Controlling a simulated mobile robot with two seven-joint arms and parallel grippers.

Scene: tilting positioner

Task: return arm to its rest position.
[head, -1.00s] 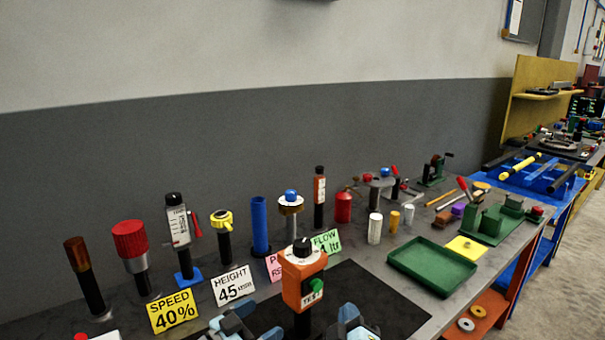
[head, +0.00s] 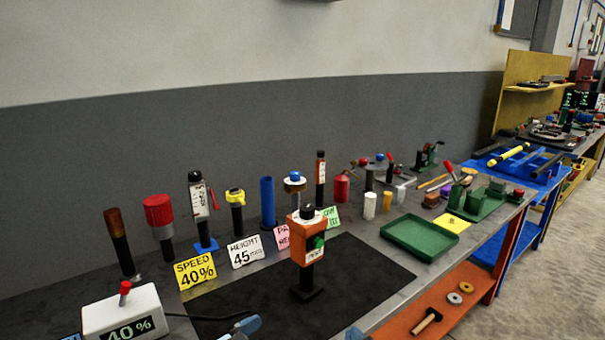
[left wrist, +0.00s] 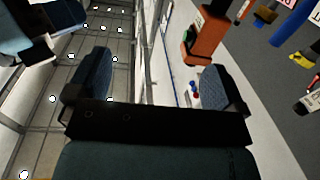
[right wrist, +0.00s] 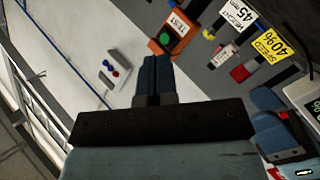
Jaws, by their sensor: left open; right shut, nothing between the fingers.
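My right gripper (right wrist: 158,78) is shut with its fingers together and nothing between them. In the head view only its tip (head: 353,333) shows at the bottom edge. My left gripper (left wrist: 155,88) is open and empty in the left wrist view, its fingers wide apart. In the head view a small part of it shows at the bottom edge. The orange TEST box (head: 307,238), with a black knob and green button, stands upright on a black post on the dark mat (head: 350,275). Both grippers are apart from it, on the near side. The arms themselves are mostly hidden.
A white box (head: 122,318) with a red lever and a 40% display stands at left. Yellow SPEED (head: 195,271) and white HEIGHT (head: 246,251) signs stand before several upright tools. A green tray (head: 424,238) lies right. The mat around the post is clear.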

